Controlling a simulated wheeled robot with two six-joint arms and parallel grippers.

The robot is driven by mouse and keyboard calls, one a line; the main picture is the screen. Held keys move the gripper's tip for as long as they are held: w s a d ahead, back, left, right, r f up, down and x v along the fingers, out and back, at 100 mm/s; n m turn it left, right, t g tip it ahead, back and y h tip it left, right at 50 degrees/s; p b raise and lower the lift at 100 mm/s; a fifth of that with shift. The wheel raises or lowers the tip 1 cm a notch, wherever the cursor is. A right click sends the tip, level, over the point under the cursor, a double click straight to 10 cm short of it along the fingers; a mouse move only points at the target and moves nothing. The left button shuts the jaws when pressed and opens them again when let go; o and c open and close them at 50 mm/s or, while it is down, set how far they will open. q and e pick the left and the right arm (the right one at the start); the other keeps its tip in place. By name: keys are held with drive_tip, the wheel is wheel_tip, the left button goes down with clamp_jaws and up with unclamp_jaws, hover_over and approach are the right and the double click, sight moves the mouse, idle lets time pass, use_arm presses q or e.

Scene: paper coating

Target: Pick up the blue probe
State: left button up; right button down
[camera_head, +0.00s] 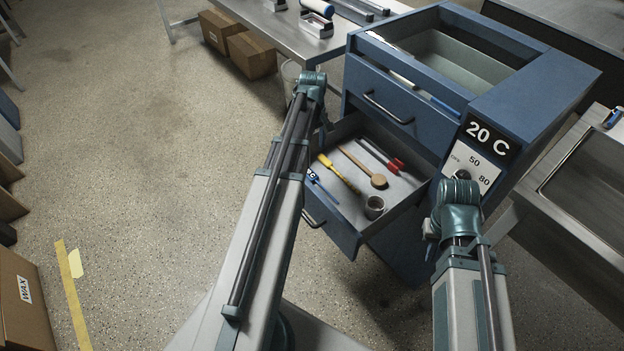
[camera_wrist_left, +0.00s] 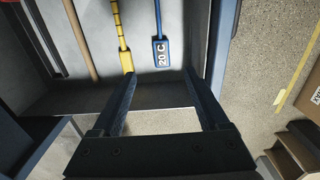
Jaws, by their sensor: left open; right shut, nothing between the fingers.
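The blue probe lies in the open drawer (camera_head: 401,192), near its left side. It is a thin blue rod (camera_head: 325,188) with a tag at one end, partly behind my left arm. In the left wrist view its "20 C" tag (camera_wrist_left: 161,53) shows just beyond my left gripper (camera_wrist_left: 160,76). The gripper is open and empty, its fingers apart over the drawer's near wall, with the tag in line with the gap. In the head view my left arm hides most of this gripper. My right gripper (camera_head: 431,229) is shut, low beside the cabinet front, its fingertips mostly hidden.
The blue cabinet (camera_head: 545,95) shows "20 C". A steel bench (camera_head: 265,30) stands behind; open floor lies left.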

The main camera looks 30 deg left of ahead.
sight(312, 175)
use_arm(q)
wheel_tip(312, 175, down, 13)
drive_tip(key=b, duration=1.2)
drive_tip(key=shift+s, duration=0.15)
drive_tip(key=shift+r, duration=0.15)
clamp_jaws()
drive_tip(key=shift+r, duration=0.1)
wheel_tip(312, 175, up, 10)
drive_tip(key=p, duration=1)
